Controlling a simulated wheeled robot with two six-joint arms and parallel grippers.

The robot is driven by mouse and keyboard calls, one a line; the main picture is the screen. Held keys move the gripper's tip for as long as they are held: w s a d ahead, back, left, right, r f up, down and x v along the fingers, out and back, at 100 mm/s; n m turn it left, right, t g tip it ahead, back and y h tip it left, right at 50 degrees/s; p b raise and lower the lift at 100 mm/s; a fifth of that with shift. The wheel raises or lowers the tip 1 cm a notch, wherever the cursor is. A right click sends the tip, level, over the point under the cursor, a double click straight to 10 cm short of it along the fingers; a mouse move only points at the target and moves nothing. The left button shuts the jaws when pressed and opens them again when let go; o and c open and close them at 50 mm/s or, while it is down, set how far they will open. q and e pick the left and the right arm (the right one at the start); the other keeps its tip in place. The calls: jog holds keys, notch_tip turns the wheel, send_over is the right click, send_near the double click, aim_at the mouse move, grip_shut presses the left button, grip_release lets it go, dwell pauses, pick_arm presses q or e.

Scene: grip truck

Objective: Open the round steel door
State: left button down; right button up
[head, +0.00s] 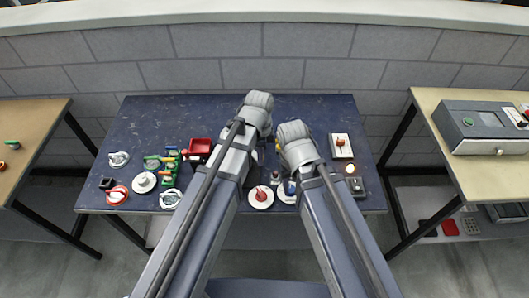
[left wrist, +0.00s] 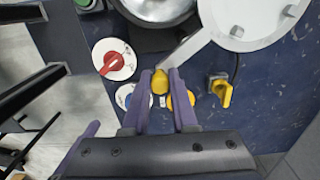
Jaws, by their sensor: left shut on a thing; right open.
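In the left wrist view my left gripper (left wrist: 160,88) is shut on a yellow knob (left wrist: 160,76). The knob sits at the end of a pale bar (left wrist: 188,48) that runs up to a round pale steel door (left wrist: 235,32) with lugs, at the upper right. In the head view my arms cover the door and both grippers; I cannot see my right gripper.
A red knob on a white disc (left wrist: 113,58) and a yellow plug or switch (left wrist: 222,91) flank the left gripper.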

pick_arm(q)
jog(key=shift+s+a+m, duration=0.25)
jog(key=shift+a+m, duration=0.2)
jog(key=shift+m, duration=0.65)
jog(key=shift+s+a+m, duration=0.2)
jog(key=shift+a+m, duration=0.2)
jog(key=shift+m, duration=0.7)
jog(key=c, duration=0.7)
grip_release()
notch_tip(320, 180, up, 8)
jog(key=p, duration=0.8)
jog(key=shift+f, duration=0.1)
